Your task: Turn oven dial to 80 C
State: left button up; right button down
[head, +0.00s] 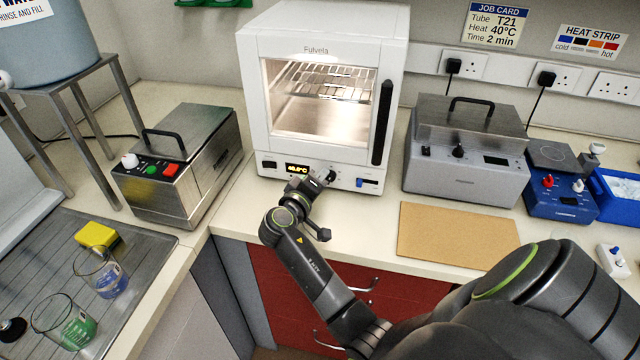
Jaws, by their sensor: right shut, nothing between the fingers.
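The white oven (372,45) stands at the back middle with its lit, glazed door closed. On its lower front panel are an orange-lit display (297,168) and a dark dial (331,176). The display's digits seem to begin with 4, but are too small to read surely. My right gripper (316,182) is shut and empty in front of the panel, just left of the dial. I cannot tell whether it touches the dial. It hides part of the panel below the display. My left gripper is not in view.
A steel bath (468,150) stands right of the oven, and a steel box with red and green buttons (180,165) stands left. A tan board (458,235) lies on the bench at right. Glass beakers (66,322) stand on the draining board. A job card (495,25) hangs behind.

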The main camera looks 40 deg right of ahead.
jog(key=shift+s+m+b, duration=0.1)
jog(key=shift+m+b, duration=0.2)
jog(key=shift+m, duration=0.1)
jog(key=shift+d, duration=0.1)
dwell(1.1)
jog(key=shift+r, duration=0.1)
